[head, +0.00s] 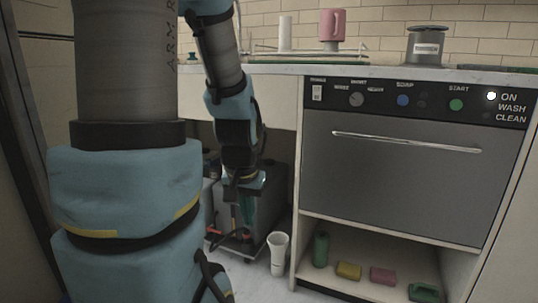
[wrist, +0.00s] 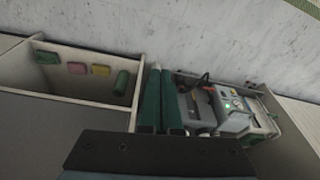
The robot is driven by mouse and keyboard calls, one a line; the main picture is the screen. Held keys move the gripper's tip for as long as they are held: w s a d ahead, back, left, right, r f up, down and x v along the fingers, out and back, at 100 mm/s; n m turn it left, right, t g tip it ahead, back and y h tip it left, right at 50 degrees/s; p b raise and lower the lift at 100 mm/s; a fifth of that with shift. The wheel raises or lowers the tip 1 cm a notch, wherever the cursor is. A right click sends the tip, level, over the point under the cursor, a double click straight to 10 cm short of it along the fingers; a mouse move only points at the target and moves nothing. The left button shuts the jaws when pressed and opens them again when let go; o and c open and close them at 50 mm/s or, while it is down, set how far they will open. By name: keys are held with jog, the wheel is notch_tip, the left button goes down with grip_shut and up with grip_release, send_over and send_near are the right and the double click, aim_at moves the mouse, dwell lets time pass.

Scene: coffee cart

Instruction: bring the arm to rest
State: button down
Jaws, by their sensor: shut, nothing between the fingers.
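My arm (head: 228,70) hangs down in front of the open space left of the dishwasher in the head view. My gripper (head: 248,212) points downward at its end, with green fingers, and is shut and empty. In the wrist view the two green fingers of my gripper (wrist: 160,98) lie close together. The gripper is in front of a grey machine or cabinet under the counter. I cannot tell whether it touches anything.
The dishwasher (head: 395,170) is at right, its door shut. Below it a shelf (head: 385,239) holds a green bottle (head: 321,249) and coloured sponges. A white cup (head: 278,252) stands on the floor. A pink mug (head: 332,27) and a grey pot (head: 426,45) are above the counter.

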notch_tip(320, 180, up, 36)
jog(key=s+a+n+g+p, duration=0.1)
jog(key=s+a+p, duration=0.1)
jog(key=p, duration=3.3)
jog(key=shift+s+n+p, duration=0.3)
jog(key=shift+n+p, duration=0.1)
